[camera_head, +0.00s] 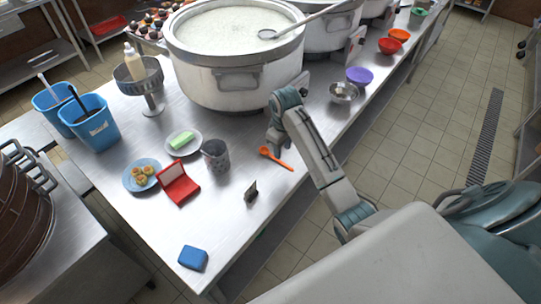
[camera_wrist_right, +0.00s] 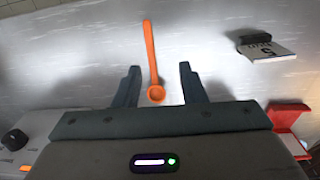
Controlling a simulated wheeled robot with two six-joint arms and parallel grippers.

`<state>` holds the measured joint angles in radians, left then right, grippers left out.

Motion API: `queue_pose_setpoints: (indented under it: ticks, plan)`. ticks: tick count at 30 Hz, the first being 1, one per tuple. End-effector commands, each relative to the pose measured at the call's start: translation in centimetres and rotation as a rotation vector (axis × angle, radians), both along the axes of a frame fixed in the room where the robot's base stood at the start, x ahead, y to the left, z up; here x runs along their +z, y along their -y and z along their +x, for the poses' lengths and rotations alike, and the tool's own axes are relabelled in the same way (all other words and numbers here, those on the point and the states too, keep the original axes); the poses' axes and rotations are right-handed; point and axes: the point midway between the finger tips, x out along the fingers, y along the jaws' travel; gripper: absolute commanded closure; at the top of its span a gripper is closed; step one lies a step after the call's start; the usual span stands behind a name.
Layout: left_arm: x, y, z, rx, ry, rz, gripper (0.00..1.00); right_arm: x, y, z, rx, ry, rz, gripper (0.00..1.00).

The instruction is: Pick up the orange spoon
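The orange spoon (camera_head: 275,158) lies on the metal table, to the right of the grey cup, in the head view. In the right wrist view the spoon (camera_wrist_right: 150,60) lies between the fingers, with its bowl near the gripper and its handle pointing away. My right gripper (camera_wrist_right: 158,85) is open, with a finger on each side of the spoon and not touching it. In the head view my right gripper (camera_head: 270,140) is near the spoon's bowl, its fingers mostly hidden by the wrist. My left gripper is not in view.
A large congee stockpot (camera_head: 230,83) stands behind the spoon. A grey cup (camera_head: 216,158), a red open box (camera_head: 177,183) and a small card stand (camera_head: 251,191) are nearby. A blue block (camera_head: 193,257) lies at the front. The table's right edge is close to the spoon's handle.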

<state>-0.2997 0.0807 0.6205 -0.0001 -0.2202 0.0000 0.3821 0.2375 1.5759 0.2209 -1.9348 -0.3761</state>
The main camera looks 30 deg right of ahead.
Motion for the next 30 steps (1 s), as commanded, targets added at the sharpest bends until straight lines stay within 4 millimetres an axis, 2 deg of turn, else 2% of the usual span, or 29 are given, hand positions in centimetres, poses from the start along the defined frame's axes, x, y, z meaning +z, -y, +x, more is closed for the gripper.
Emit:
queue_pose_setpoints:
  ticks: [1, 3, 6, 15, 23, 30]
  plan:
    - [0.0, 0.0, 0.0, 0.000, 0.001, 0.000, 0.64, 0.8, 0.3, 1.0, 0.007, -0.006, 0.005, 0.63]
    - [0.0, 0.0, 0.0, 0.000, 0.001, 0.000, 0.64, 1.5, 0.6, 1.7, 0.014, -0.016, 0.011, 0.63]
    - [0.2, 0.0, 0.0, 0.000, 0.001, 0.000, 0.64, 1.5, 0.8, 2.2, 0.019, -0.025, 0.016, 0.63]
    - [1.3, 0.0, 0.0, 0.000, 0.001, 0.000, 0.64, -2.8, 0.8, 2.3, 0.020, -0.027, 0.017, 0.63]
    - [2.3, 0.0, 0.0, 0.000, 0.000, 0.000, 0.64, -4.6, 0.9, 2.5, 0.020, -0.027, 0.017, 0.63]
    - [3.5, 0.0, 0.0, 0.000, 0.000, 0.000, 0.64, -7.8, 1.0, 2.8, 0.020, -0.026, 0.016, 0.63]
